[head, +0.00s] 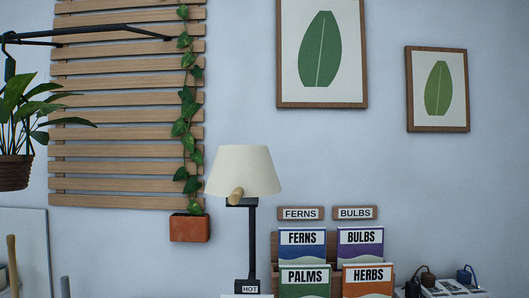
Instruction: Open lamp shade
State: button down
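The lamp shade (246,170) is a cream, tapered shade, narrower at the top, in the lower middle of the head view. A round wooden knob (236,194) sticks out from its lower front edge. The shade sits upright over a black post (252,240) whose base carries a label reading HOT (251,289). The bulb is hidden. My gripper is not in view.
Right of the lamp stands a wooden rack with packets marked FERNS (302,238), BULBS, PALMS and HERBS. A terracotta pot (189,228) with trailing ivy is left of the shade. A potted plant (14,172) hangs far left. The wall above the shade is bare.

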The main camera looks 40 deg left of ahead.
aim_at(237, 171)
jog(key=z, duration=0.35)
jog(key=i, duration=0.75)
jog(key=u, duration=4.05)
jog(key=k, duration=0.4)
jog(key=z, duration=0.9)
